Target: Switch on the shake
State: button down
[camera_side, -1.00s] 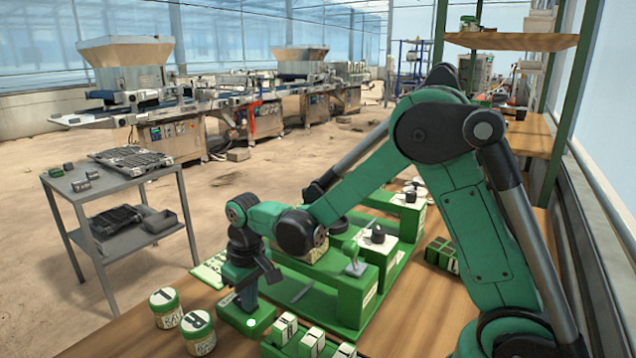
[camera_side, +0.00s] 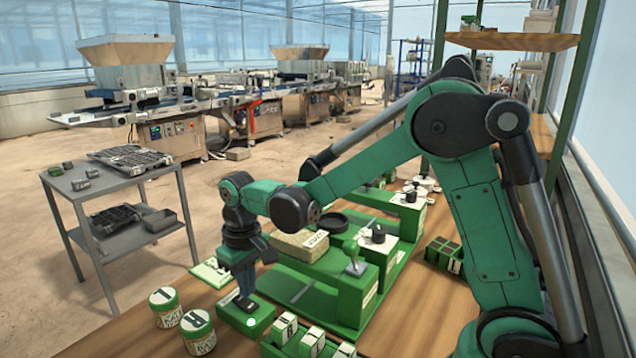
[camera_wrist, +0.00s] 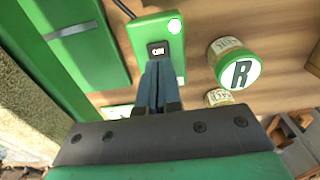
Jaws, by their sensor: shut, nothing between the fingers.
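A small green box (camera_side: 258,317) stands at the front of the wooden bench, with a round white spot on its top. It also shows in the wrist view (camera_wrist: 142,36). A small black switch (camera_wrist: 157,49) with white marks is set in its top; the marks are too small to read surely. My gripper (camera_side: 243,297) points down over the box, its blue fingers together and empty. In the wrist view the fingertips (camera_wrist: 158,66) are right by the switch's near edge; whether they touch it I cannot tell. The fingers partly hide the box top in the side view.
Two lidded jars (camera_side: 198,332) (camera_side: 165,306) stand left of the box. A green machine frame (camera_side: 340,300) with a lever and a tan block (camera_side: 300,243) is to the right and behind. Small green-and-white blocks (camera_side: 311,342) sit close at the front right.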

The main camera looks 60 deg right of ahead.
aim_at(260, 315)
notch_tip(260, 315, up, 11)
jog(key=s, duration=0.2)
jog(key=s+f+t, duration=0.3)
jog(key=s+t, duration=0.3)
jog(key=s, duration=0.2)
jog(key=shift+d+f+t, duration=0.35)
jog(key=shift+t, duration=0.05)
